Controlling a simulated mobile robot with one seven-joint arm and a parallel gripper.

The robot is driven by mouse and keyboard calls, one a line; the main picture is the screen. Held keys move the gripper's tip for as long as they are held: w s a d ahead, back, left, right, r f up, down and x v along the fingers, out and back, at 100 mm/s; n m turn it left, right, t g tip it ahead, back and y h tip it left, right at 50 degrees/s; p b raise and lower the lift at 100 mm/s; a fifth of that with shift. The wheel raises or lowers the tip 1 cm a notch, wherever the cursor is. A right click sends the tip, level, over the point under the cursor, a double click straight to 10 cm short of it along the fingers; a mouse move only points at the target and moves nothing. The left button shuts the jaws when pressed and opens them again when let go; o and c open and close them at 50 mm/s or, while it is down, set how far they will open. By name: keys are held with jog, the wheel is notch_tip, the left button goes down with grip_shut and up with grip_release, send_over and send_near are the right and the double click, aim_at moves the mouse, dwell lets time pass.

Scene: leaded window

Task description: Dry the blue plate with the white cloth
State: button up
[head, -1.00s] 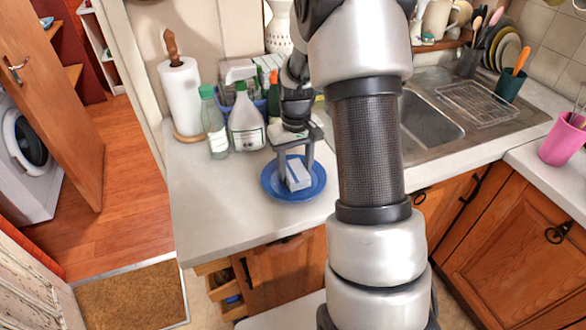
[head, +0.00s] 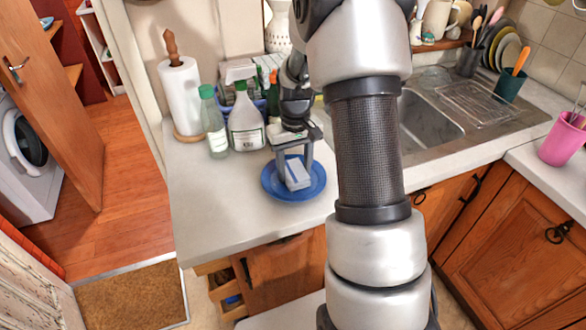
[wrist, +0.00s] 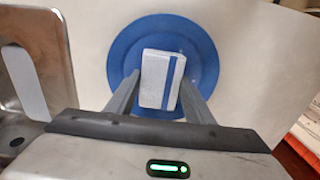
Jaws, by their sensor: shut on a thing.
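The blue plate (head: 312,190) lies flat on the light worktop left of the sink. It also shows in the wrist view (wrist: 208,50). The white cloth (head: 298,175) is a small folded block with a blue stripe. It is over the middle of the plate, and in the wrist view the cloth (wrist: 155,80) sits between the fingers. My gripper (head: 293,170) points down over the plate and is shut on the cloth. Whether the cloth's underside touches the plate is hard to tell.
A spray bottle (head: 246,125), a green-capped bottle (head: 214,125) and a paper towel roll (head: 181,98) stand behind and left of the plate. The sink (head: 428,118) is to the right. The worktop's front left (head: 215,215) is clear.

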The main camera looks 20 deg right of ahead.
jog(key=shift+w, duration=0.55)
jog(key=shift+s, duration=1.1)
jog(key=shift+w, duration=1.1)
jog(key=shift+s, duration=1.1)
jog(key=shift+w, duration=0.55)
jog(key=shift+r, duration=0.1)
jog(key=shift+r+p, duration=2.95)
jog(key=shift+r, duration=1.3)
